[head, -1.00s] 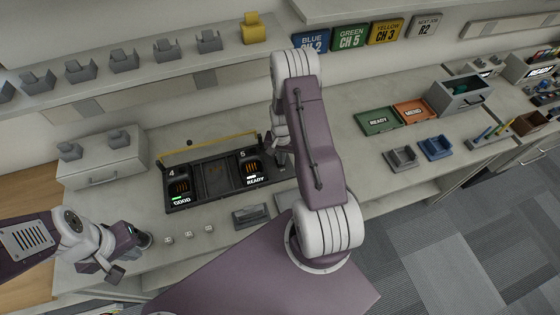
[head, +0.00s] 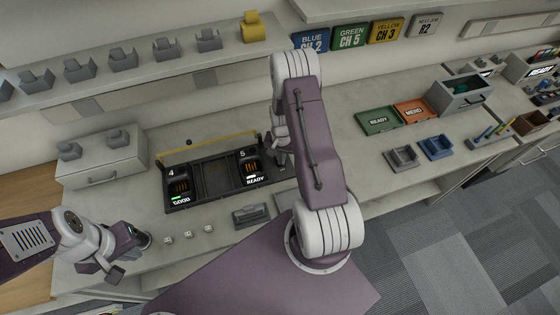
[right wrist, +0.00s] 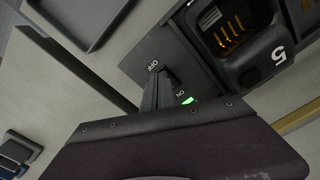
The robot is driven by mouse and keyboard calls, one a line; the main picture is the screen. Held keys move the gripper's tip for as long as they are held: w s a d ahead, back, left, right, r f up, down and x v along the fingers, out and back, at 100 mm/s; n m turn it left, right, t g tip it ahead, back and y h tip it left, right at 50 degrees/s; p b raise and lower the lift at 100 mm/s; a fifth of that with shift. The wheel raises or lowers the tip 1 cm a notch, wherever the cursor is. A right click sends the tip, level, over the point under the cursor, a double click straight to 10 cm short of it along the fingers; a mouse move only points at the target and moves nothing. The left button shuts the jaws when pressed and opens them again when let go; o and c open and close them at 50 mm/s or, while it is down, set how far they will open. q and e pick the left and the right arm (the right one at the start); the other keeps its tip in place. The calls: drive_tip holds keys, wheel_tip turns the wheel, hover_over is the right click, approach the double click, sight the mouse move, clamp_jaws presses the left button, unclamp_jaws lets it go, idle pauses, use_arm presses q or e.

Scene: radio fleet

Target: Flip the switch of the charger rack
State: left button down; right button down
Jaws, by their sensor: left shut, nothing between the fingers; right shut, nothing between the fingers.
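The charger rack (head: 213,180) stands on the bench in the head view, with lit bays numbered 4 and 5 and a dark middle section. In the right wrist view its switch (right wrist: 174,77) sits between the labels OFF and ON, beside bay 5 (right wrist: 238,35). A green light glows beside ON. My right gripper (head: 284,160) is shut and empty at the rack's right end; its dark fingers (right wrist: 152,92) reach close to the switch. I cannot tell if they touch it, and they partly hide it. My left gripper (head: 101,271) is shut and empty at the bench's front left.
A yellow bar (head: 205,147) runs along the rack's back. A grey tray (head: 251,215) and several small pale cubes (head: 188,235) lie in front. A drawer box (head: 102,160) stands left. Green (head: 377,121) and orange (head: 413,110) trays lie right. My right arm hides some bench.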

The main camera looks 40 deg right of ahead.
drive_tip(key=shift+f+b, duration=0.45)
drive_tip(key=shift+f, duration=0.25)
drive_tip(key=shift+r, duration=0.1)
wheel_tip(320, 180, up, 7)
drive_tip(key=p, duration=0.5)
drive_tip(key=shift+p, duration=0.35)
